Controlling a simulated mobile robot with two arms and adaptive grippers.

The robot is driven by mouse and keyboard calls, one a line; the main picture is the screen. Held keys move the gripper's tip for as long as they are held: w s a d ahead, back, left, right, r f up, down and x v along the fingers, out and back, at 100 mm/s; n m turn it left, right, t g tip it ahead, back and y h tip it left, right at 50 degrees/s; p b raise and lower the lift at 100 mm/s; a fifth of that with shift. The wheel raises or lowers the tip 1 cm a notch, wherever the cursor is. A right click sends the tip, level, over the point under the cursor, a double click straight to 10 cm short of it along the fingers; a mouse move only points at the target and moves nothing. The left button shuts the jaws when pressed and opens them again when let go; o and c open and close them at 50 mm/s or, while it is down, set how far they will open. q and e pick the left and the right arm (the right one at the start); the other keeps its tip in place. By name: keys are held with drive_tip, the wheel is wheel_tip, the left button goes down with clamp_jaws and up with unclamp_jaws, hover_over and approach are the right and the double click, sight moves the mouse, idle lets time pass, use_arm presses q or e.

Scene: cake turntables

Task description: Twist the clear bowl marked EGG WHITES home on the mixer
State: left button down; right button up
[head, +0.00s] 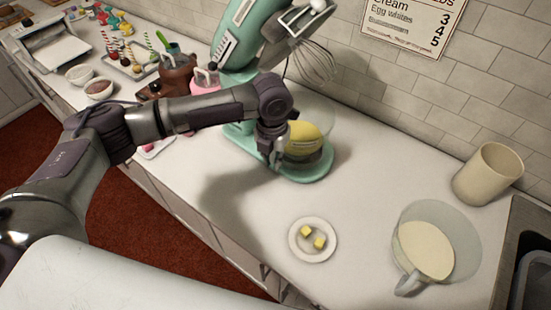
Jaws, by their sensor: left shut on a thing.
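A mint-green stand mixer (238,38) stands against the tiled wall, its head tilted up and its whisk (314,62) raised. A clear bowl (322,118) with yellow contents sits upright on the mixer's base (302,173). No EGG WHITES marking can be read on it. My left gripper (277,158) is shut at the bowl's near left side, pointing down; the held part, likely its handle, is hidden behind the fingers. A second clear bowl (463,222) with pale cream contents and a handle stands at the right, also with no readable marking. My right gripper is not in view.
A small plate (301,250) with yellow cubes lies on the counter in front. A beige canister (487,174) stands at right, near the sink edge. Jars, small bowls (99,88) and decorations crowd the left. The counter between the mixer and second bowl is clear.

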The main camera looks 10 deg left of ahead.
use_arm(q)
drive_tip(key=shift+w+a, duration=0.1)
drive_tip(key=shift+a, duration=0.15)
drive_tip(key=shift+w+a+m+p, duration=0.35)
drive_tip(key=shift+a+m, duration=0.3)
drive_tip(key=shift+m, duration=0.05)
drive_tip(key=c, duration=1.1)
unclamp_jaws()
drive_tip(key=shift+o, duration=0.2)
